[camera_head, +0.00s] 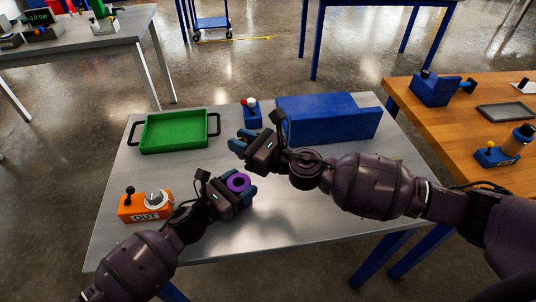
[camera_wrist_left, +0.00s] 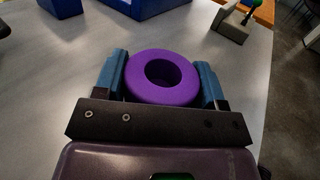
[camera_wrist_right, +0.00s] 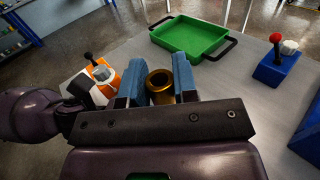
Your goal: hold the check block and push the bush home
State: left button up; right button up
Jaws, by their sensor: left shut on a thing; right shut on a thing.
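The check block, a purple ring with a round hole, shows in the head view (camera_head: 238,182) and the left wrist view (camera_wrist_left: 161,91). My left gripper (camera_wrist_left: 163,80) is shut on it, one finger on each side, over the grey table. The bush, a brass-coloured hollow cylinder (camera_wrist_right: 160,82), is between the fingers of my right gripper (camera_wrist_right: 159,80), which is shut on it. In the head view my right gripper (camera_head: 243,146) is above and slightly right of the purple block, apart from it. The bush is hard to see there.
A green tray with black handles (camera_head: 174,132) lies at the table's back left. An orange box marked OUT (camera_head: 145,206) stands front left. A blue box with red and white knobs (camera_head: 252,112) and a large blue block (camera_head: 330,118) stand behind.

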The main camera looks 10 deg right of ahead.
jog(key=w+d+f+m+t+h, duration=0.4)
jog(key=w+d+m+t+h, duration=0.25)
jog(key=d+h, duration=0.2)
jog(key=shift+m+g+h, duration=0.25)
jog(key=shift+g+h, duration=0.1)
jog(key=shift+s+a+f, duration=0.1)
jog(key=shift+s+f, duration=0.05)
jog(key=shift+f, duration=1.45)
jog(key=shift+s+f, duration=0.15)
jog(key=shift+f, duration=1.4)
jog(key=shift+s+a+f, duration=0.1)
jog(key=shift+s+f, duration=0.05)
jog(key=shift+f, duration=1.45)
jog(key=shift+f, duration=0.15)
jog(key=o, duration=0.9)
jog(key=shift+o, duration=0.2)
